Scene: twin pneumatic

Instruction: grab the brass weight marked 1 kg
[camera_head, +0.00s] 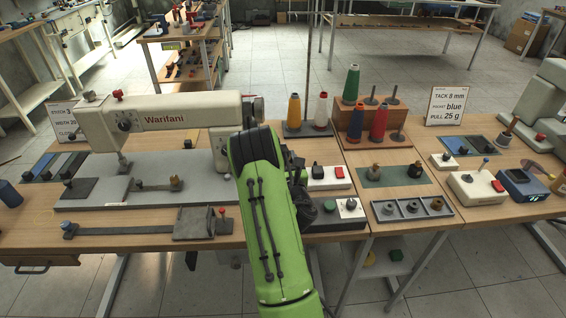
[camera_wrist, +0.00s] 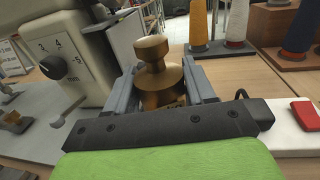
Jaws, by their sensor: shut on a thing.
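The brass weight (camera_wrist: 153,52) sits between the two grey fingers of my gripper (camera_wrist: 160,72) in the wrist view. It has a round knob, a narrow neck and a wider body, and it stands about upright. My gripper is shut on it. In the head view my green arm covers the gripper's fingers and the held weight. Two other small weights, a brownish one (camera_head: 376,171) and a darker one (camera_head: 415,169), stand on a green mat (camera_head: 396,178) to the right.
A sewing machine (camera_head: 165,122) stands close on the left. Thread cones (camera_head: 294,112) stand behind. A white box with a red switch (camera_head: 330,178) and a grey tray with several round parts (camera_head: 411,209) lie to the right. The front right bench edge is clear.

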